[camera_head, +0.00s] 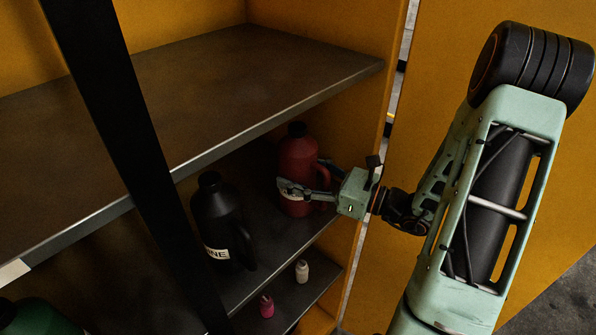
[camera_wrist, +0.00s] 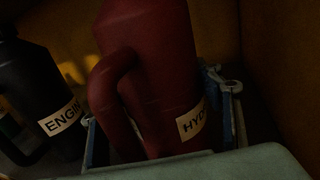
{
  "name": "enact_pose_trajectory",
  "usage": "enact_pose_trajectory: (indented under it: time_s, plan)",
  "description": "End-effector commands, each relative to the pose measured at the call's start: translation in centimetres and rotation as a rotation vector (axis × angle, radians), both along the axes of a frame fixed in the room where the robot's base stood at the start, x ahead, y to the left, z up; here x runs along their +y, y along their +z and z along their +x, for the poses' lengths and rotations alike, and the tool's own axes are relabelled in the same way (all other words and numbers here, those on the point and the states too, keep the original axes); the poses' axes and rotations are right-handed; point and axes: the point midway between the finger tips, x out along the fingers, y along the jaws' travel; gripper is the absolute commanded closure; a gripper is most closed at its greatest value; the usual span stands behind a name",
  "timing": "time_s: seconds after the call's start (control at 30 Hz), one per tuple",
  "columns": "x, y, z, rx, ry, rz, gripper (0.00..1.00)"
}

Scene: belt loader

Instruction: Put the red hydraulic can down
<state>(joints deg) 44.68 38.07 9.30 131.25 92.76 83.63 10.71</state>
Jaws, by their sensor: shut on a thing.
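The red hydraulic can (camera_head: 297,158) stands upright at the right end of the middle shelf, close to the cabinet's side wall. In the wrist view the can (camera_wrist: 165,70) shows its handle and part of a white label reading "HYD". My gripper (camera_head: 304,192) reaches in from the right and is shut on the can's lower body. In the wrist view my gripper's fingers (camera_wrist: 160,130) lie on both sides of the can. The can's bottom is partly hidden, so I cannot tell whether it touches the shelf.
A black engine can (camera_head: 217,215) stands on the same shelf, left of the red can. A pink bottle (camera_head: 266,307) and a white bottle (camera_head: 302,271) stand on the shelf below. A dark post (camera_head: 125,130) crosses the left side.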

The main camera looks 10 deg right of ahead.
Motion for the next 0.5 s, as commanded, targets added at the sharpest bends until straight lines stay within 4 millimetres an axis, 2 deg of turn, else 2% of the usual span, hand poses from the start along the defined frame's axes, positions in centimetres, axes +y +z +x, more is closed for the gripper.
enact_pose_trajectory:
  time_s: [0.03, 0.17, 0.5]
  plan:
    - [-0.01, -0.13, 0.01, 0.000, 0.000, 0.000, 0.38]
    - [-0.01, -0.07, -0.01, 0.000, 0.000, 0.000, 0.23]
    - [-0.01, 0.19, -0.01, 0.000, 0.000, 0.000, 0.22]
